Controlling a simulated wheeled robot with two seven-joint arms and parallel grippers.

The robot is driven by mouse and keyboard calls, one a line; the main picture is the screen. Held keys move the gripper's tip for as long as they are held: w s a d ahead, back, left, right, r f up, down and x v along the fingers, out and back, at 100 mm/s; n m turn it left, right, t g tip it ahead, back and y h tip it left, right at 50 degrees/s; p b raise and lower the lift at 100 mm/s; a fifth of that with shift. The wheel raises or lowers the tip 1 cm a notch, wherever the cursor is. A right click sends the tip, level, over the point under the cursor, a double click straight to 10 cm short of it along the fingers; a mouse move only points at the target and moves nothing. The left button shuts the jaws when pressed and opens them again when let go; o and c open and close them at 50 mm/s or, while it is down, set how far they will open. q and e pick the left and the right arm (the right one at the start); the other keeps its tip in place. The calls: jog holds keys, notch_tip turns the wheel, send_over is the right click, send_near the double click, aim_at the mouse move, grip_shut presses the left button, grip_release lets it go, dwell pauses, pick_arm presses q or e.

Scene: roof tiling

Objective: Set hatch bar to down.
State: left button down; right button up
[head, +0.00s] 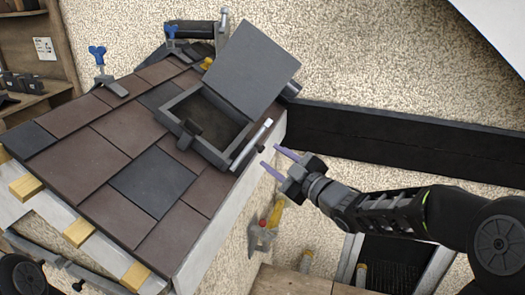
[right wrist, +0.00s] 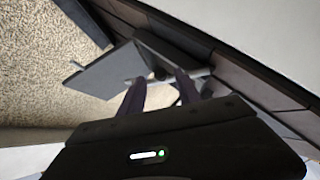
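The roof hatch has a dark frame (head: 187,143) set in the tiled slope, and its grey lid (head: 245,68) stands raised. The light grey hatch bar (head: 250,143) runs along the right side of the frame, its pale end towards the upper right. My right gripper (head: 270,156) is open and empty, with its purple fingers just right of the bar and apart from it in the head view. In the right wrist view the bar (right wrist: 197,73) shows beyond the fingertips, and the raised lid (right wrist: 108,75) is at the left. My left gripper is not visible.
Brown and dark roof tiles (head: 125,128) surround the hatch. A blue-handled clamp (head: 98,58) stands at the roof's upper left. A dark beam (head: 380,137) crosses the wall behind my right arm. Open space lies right of the roof edge.

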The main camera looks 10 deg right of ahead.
aim_at(262, 151)
jog(key=x, duration=0.5)
jog(key=shift+w, duration=0.25)
jog(key=shift+c, duration=0.6)
grip_shut()
dwell(0.6)
